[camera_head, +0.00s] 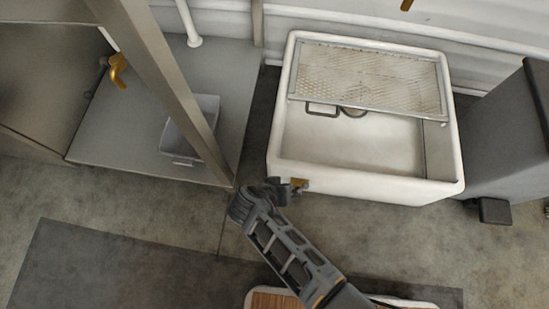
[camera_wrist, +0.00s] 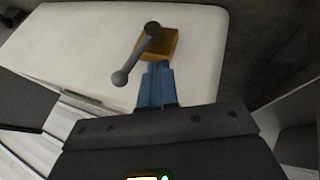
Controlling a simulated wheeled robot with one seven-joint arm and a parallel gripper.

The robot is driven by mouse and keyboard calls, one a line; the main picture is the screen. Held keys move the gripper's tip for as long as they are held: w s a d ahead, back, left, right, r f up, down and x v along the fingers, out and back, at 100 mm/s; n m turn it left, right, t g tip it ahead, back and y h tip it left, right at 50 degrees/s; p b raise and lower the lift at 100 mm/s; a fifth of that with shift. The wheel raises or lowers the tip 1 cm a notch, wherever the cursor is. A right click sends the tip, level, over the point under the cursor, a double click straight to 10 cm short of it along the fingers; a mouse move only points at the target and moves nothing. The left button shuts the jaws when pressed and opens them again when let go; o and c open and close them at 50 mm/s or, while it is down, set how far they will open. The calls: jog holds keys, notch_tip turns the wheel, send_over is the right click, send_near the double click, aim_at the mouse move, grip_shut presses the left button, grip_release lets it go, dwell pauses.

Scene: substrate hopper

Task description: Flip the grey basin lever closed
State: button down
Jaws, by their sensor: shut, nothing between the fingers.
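The white basin (camera_head: 362,186) stands at the upper right of the head view, and its white face (camera_wrist: 90,40) fills much of the wrist view. A brass block (camera_wrist: 160,44) on that face carries the grey lever (camera_wrist: 137,54), a thin rod with a round knob at its lower left end. In the head view the brass block (camera_head: 299,184) shows at the basin's front left; the lever is hard to make out there. My gripper (camera_head: 281,189) is beside it. In the wrist view my gripper (camera_wrist: 157,70) is shut and empty, its blue fingertips just below the block, right of the knob. Contact cannot be told.
A mesh screen (camera_head: 370,77) covers the basin's back part. A metal bench (camera_head: 120,135) with a post and a grey tub (camera_head: 190,125) is at left. A dark bin (camera_head: 510,130) stands at right. Floor is open between bench and basin.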

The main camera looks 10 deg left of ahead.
aim_at(302, 189)
jog(key=shift+w+d+f, duration=0.1)
jog(key=shift+w+d, duration=0.1)
jog(key=shift+d, duration=1.1)
